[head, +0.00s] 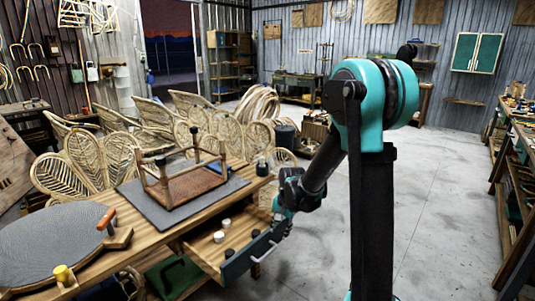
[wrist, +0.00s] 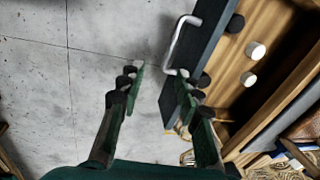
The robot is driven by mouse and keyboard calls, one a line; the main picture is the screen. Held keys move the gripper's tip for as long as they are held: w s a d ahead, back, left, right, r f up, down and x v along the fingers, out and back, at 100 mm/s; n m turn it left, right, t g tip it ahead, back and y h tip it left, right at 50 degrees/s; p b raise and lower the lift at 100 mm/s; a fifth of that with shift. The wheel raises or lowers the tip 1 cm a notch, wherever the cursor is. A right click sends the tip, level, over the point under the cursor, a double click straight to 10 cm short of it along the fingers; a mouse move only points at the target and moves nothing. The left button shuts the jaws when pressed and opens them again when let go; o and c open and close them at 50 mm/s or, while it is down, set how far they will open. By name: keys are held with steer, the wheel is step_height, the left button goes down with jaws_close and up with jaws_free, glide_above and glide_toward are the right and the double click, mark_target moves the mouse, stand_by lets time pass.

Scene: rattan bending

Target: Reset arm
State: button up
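My gripper (head: 284,214) is at the end of my teal and black arm, beside the front of an open drawer (head: 238,262) in the wooden workbench. In the wrist view my gripper (wrist: 160,78) has its two fingers spread apart with nothing held between them. The drawer's pale bar handle (wrist: 182,38) shows just beyond the fingertips, near the right finger. Whether a finger touches the handle or drawer front cannot be told. The handle (head: 262,256) also shows in the head view. White and dark small cylinders stand in the drawer.
On the workbench (head: 150,232) an upturned wooden stool frame (head: 190,185) lies on a dark mat, with a round grey board (head: 50,240) at left. Rattan chairs (head: 85,165) stand behind. The concrete floor (head: 440,200) to the right is clear. Shelving (head: 515,160) lines the right wall.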

steer(key=s+d+r+n+t, duration=0.1)
steer(key=s+d+n, duration=0.2)
steer(key=s+d, duration=0.4)
steer(key=s+d+r+n+t+h, duration=0.1)
steer(key=s+d+n, duration=0.3)
steer(key=s, duration=1)
steer(key=d, duration=0.3)
steer(key=shift+s+r+t, duration=0.2)
steer(key=shift+r+t, duration=0.1)
steer(key=shift+r, duration=0.05)
